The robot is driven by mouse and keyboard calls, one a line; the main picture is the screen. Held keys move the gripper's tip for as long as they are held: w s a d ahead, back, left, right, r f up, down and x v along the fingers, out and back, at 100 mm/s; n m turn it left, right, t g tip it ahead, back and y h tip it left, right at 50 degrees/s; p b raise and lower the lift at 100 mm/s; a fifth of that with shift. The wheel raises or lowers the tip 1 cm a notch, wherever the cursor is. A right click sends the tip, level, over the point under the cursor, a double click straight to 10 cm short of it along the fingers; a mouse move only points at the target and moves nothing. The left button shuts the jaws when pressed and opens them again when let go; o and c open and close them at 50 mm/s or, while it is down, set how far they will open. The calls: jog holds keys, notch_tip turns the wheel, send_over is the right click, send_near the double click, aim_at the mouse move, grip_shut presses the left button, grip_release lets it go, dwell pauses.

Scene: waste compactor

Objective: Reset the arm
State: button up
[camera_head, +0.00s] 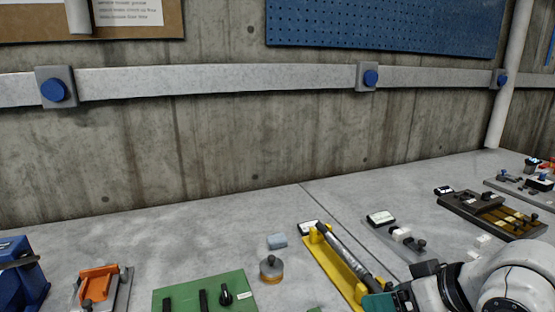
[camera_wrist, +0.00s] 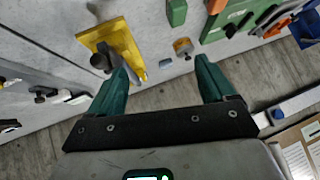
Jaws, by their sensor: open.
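My gripper shows in the wrist view (camera_wrist: 162,62) with its two teal fingers spread wide and nothing between them. In the head view my white arm (camera_head: 510,285) reaches in from the lower right corner, and a teal finger (camera_head: 378,302) shows at the bottom edge. That finger overlaps the near end of a yellow base (camera_head: 352,284) in the picture; I cannot tell whether they touch. A grey cylinder-shaped part lies along the yellow base. In the wrist view the yellow base (camera_wrist: 95,38) appears beyond the left finger.
On the grey bench stand a green board (camera_head: 205,294), an orange device (camera_head: 98,283), a blue device (camera_head: 22,275), a small round amber-based item (camera_head: 271,268) and a brown tray (camera_head: 490,213). A concrete wall (camera_head: 200,145) rises behind. Bare bench (camera_head: 170,235) lies along it.

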jog(key=s+f+m+g+h, duration=0.1)
jog(key=s+f+m, duration=0.1)
jog(key=s+f, duration=0.65)
jog(key=s+f+m+g+h, duration=0.15)
jog(key=s+f, duration=0.45)
jog(key=f, duration=0.6)
jog(key=s+d+f+g+h, duration=0.1)
jog(key=s+d+f, duration=0.2)
jog(key=s, duration=0.5)
jog(key=s+d+f+g+h, duration=0.2)
jog(key=s+d+f, duration=0.2)
jog(key=s, duration=0.4)
jog(key=shift+s+m, duration=0.15)
jog(key=shift+m, duration=0.3)
